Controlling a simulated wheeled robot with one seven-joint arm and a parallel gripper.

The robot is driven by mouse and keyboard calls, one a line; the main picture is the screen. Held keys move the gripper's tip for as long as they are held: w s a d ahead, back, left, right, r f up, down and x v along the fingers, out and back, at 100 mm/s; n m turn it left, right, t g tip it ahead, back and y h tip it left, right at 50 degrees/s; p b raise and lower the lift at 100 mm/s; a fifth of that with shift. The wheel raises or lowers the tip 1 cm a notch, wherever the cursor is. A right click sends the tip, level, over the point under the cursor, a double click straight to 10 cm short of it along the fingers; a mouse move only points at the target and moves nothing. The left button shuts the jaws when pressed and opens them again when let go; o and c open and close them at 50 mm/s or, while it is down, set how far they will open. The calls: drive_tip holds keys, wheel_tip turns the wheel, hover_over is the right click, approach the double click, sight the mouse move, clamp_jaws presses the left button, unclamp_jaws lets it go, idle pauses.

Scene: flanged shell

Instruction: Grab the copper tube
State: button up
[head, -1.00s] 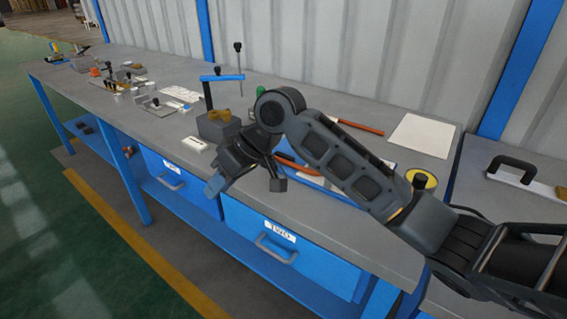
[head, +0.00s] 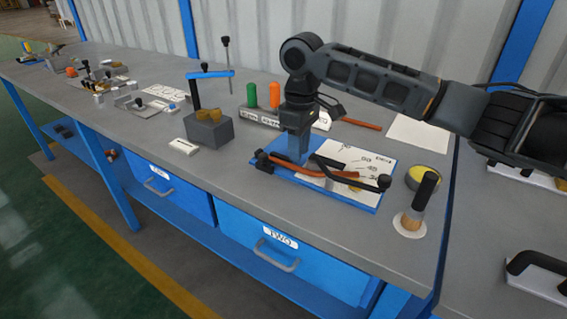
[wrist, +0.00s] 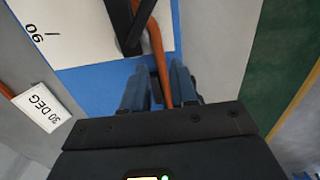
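The copper tube (head: 315,172) lies along the front left of a blue board (head: 372,205), next to black-handled tooling (head: 352,172). In the wrist view the tube (wrist: 158,55) runs down between my fingers, with a black handle (wrist: 130,25) beside it. My gripper (head: 292,158) points down over the board's left part. In the wrist view my gripper (wrist: 160,88) is open, with its blue fingers on either side of the tube and a gap showing. The tube's stretch below the fingers is hidden by the gripper body. Contact cannot be told.
Another copper-coloured rod (head: 361,124) lies behind the board. A grey block with a clamp (head: 208,128) stands to the left. Green (head: 251,95) and orange (head: 274,95) cylinders stand behind. A dark-handled tool (head: 418,200) stands upright at the right, near a yellow roll (head: 425,178).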

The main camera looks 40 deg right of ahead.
sight(298, 166)
wheel_tip(298, 166, down, 4)
drive_tip(key=shift+w+f, duration=0.15)
clamp_jaws()
idle(0.3)
